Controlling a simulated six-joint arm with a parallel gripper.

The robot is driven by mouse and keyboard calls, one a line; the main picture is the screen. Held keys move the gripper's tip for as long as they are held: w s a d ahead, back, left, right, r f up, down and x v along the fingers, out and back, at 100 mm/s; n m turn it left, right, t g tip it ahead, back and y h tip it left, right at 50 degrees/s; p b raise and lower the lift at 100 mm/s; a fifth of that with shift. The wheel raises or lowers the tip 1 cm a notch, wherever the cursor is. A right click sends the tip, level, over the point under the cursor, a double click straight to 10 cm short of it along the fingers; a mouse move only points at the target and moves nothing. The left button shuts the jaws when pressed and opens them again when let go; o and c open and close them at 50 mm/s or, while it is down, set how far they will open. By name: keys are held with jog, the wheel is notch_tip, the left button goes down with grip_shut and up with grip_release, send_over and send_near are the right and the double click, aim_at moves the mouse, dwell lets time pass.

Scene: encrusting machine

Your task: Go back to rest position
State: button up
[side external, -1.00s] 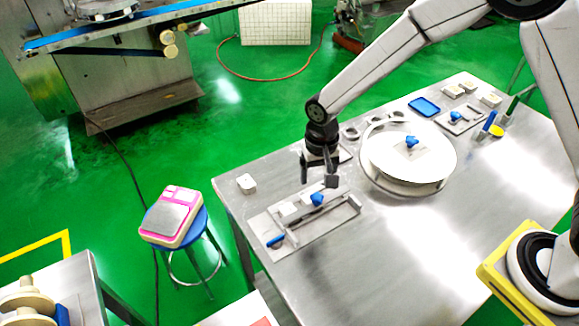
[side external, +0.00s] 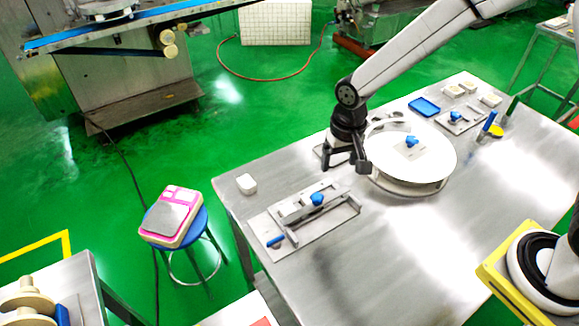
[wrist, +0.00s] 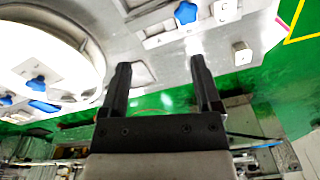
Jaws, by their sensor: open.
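My gripper (side external: 345,166) is above the metal table (side external: 390,245), beside the left edge of the round white disc (side external: 385,165). Its two dark fingers are apart with nothing between them, as the wrist view also shows (wrist: 158,75). A metal fixture with blue knobs (side external: 290,236) lies on the table, left of and nearer than my gripper. The fixture also shows at the top of the wrist view (wrist: 188,30). A pale plate lies partly hidden behind my gripper.
A small white block (side external: 246,184) sits near the table's left edge. A blue tray (side external: 424,107), a second small fixture (side external: 460,118) and pale blocks are at the far side. A pink and grey scale (side external: 174,216) stands on a blue stool. The table's front middle is clear.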

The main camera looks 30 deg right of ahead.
jog(key=s+d+r+n+t, duration=0.2)
jog(key=s+d+r, duration=0.2)
jog(key=s+d, duration=0.6)
jog(key=shift+s+r+n, duration=0.25)
jog(key=shift+s+n, duration=0.15)
jog(key=shift+s, duration=0.5)
jog(key=shift+d, duration=0.1)
